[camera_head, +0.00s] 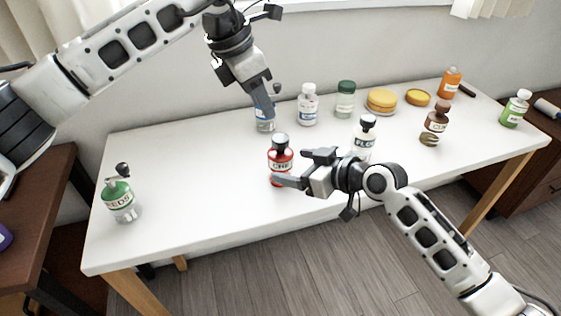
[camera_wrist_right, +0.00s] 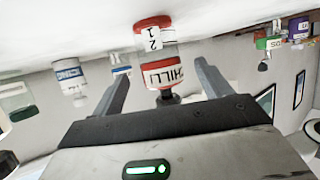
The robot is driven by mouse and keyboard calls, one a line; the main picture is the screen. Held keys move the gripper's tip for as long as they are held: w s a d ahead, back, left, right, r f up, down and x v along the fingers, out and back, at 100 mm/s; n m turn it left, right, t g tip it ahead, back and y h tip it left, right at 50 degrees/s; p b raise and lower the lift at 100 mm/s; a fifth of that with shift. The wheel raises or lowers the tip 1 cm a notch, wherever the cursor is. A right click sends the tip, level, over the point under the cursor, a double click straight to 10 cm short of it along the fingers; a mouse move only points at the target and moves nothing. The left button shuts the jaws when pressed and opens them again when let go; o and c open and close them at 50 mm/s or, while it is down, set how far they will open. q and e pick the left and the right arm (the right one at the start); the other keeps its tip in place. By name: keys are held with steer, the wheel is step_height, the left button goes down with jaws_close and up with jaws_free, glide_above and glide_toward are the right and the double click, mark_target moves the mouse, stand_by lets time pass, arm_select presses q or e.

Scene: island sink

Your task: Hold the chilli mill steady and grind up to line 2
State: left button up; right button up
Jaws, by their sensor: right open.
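The chilli mill (camera_head: 280,160) stands upright near the middle of the white table, with a red body, a white label and a dark top with a round knob. It shows upside down in the right wrist view (camera_wrist_right: 163,73), where the marks 1 and 2 are readable on its lower part. My right gripper (camera_head: 290,168) is open, its fingers pointing at the mill from the right. In the wrist view the mill lies between the lines of the two fingers, with gaps on both sides. My left gripper (camera_head: 265,108) hangs above and behind the mill, pointing down; its finger gap is not clear.
A green seeds mill (camera_head: 119,203) stands at the left end of the table (camera_head: 190,200). A white bottle (camera_head: 307,106), a green-topped jar (camera_head: 345,100) and yellow rounds (camera_head: 382,101) stand behind. A black-topped mill (camera_head: 364,138) is close behind my right gripper. The front left is clear.

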mark_target(280, 163)
steer(key=shift+x, duration=2.8)
steer(key=shift+r, duration=0.1)
steer(key=c, duration=1.1)
